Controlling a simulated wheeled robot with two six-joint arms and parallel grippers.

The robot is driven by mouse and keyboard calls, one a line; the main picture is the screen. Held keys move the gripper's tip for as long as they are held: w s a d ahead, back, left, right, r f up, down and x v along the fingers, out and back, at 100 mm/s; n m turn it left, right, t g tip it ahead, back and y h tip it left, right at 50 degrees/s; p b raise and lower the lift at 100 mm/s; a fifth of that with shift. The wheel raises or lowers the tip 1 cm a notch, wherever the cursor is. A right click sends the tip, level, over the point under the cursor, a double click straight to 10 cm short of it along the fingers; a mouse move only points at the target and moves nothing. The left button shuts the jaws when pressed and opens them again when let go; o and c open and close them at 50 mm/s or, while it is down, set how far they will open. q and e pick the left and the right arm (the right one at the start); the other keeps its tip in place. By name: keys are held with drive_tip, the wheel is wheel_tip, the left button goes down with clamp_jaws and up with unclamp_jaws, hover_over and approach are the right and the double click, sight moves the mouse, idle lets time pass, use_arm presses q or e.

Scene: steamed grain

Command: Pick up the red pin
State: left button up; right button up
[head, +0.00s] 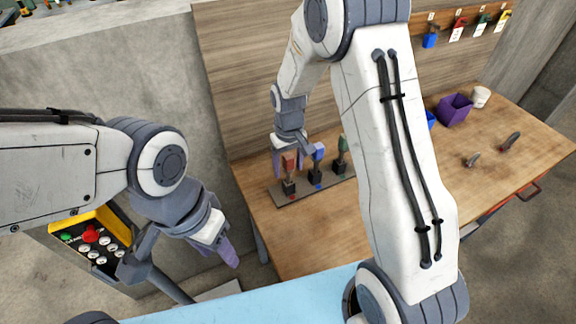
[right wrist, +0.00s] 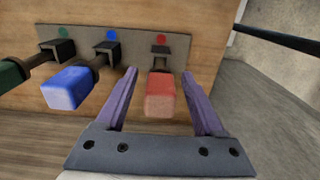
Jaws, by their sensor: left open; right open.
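The red pin (head: 289,162) stands upright in its black holder at the left end of a grey rack (head: 323,187) on the wooden table. In the right wrist view, the red pin (right wrist: 161,95) lies between the two purple fingers of my right gripper (right wrist: 160,98). There is a visible space on both sides of it, so the fingers do not look shut on it. In the head view my right gripper (head: 290,160) is around the red pin's top, open. My left gripper (head: 222,250) is open and empty, hanging low at the left, away from the rack.
A blue pin (right wrist: 70,88) stands close beside the red one, with a green pin (head: 342,147) beyond it. A purple bin (head: 454,110), a white cup (head: 481,97) and two dark-handled tools (head: 510,141) are at the right. A wooden panel (head: 240,80) rises behind the rack.

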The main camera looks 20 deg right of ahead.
clamp_jaws()
wheel_tip(320, 180, up, 10)
drive_tip(key=shift+f+b, duration=0.15)
drive_tip(key=shift+b, duration=0.75)
drive_tip(key=shift+r+p, duration=0.45)
drive_tip(key=shift+r, duration=0.3)
drive_tip(key=shift+r+p, duration=2.45)
drive_tip(key=shift+r, duration=0.15)
